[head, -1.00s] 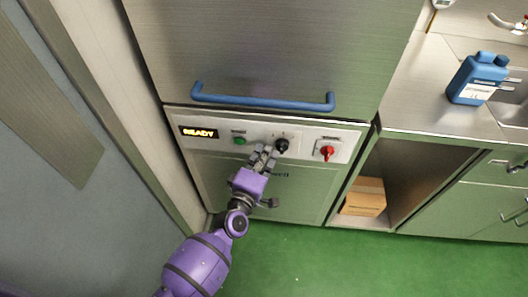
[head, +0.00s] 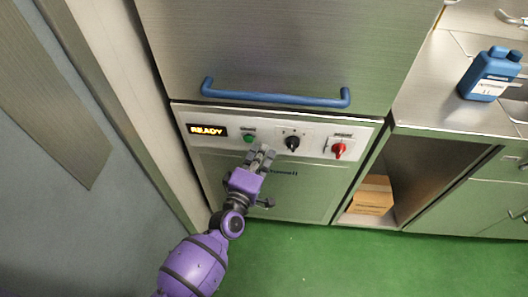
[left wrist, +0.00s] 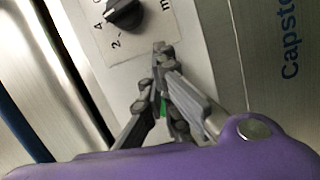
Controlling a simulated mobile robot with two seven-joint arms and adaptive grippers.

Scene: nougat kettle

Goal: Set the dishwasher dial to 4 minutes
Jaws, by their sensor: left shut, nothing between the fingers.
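The dishwasher's dial (head: 292,142) is a black knob on a white plate in the control panel (head: 318,131). In the left wrist view the dial (left wrist: 125,14) is cut by the top edge, with the marks 4 and 2 beside it; I cannot read its exact setting. My left gripper (head: 265,152) is shut and empty, below and left of the dial, apart from it. Its fingertips (left wrist: 162,50) also show in the left wrist view, below the dial. The display (head: 207,130) reads READY. My right gripper is not in view.
A green button (head: 248,139) is close to my left fingers, and a red switch (head: 338,149) is right of the dial. A blue handle (head: 275,97) juts out above the panel. A blue bottle (head: 490,73) stands on the counter; a cardboard box (head: 372,195) sits in the open bay.

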